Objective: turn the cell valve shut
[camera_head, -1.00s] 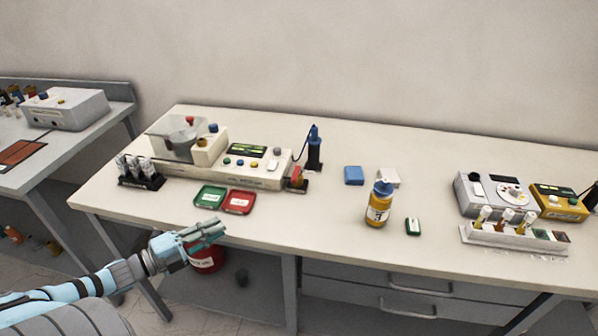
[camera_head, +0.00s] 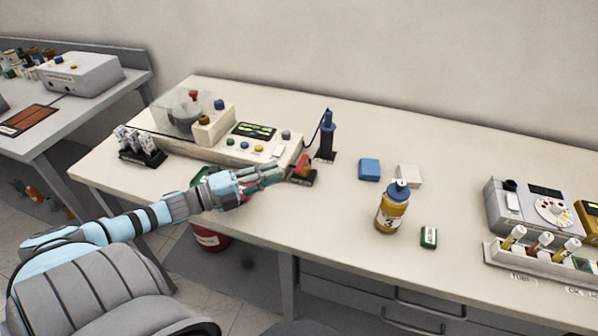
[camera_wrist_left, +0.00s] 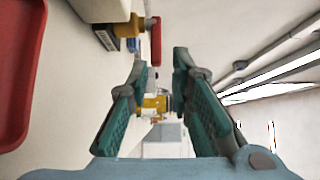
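A small valve with a red handle (camera_head: 304,163) stands on a dark base at the right end of the cream instrument (camera_head: 225,152). In the left wrist view its red handle (camera_wrist_left: 156,41) and brass-coloured body (camera_wrist_left: 126,27) show at the top, beyond my fingertips. My left gripper (camera_head: 280,174) is just left of the valve, over the front of the bench. In the wrist view the left gripper (camera_wrist_left: 164,60) is open, with nothing between its fingers and the handle apart from them. My arm and gripper hide most of the trays. My right gripper is out of view.
A blue probe (camera_head: 327,135) stands behind the valve. A yellow bottle (camera_head: 391,208), blue block (camera_head: 369,169), white block (camera_head: 408,176) and green box (camera_head: 429,237) are to the right. A red tray (camera_wrist_left: 20,75) lies at the left of the wrist view.

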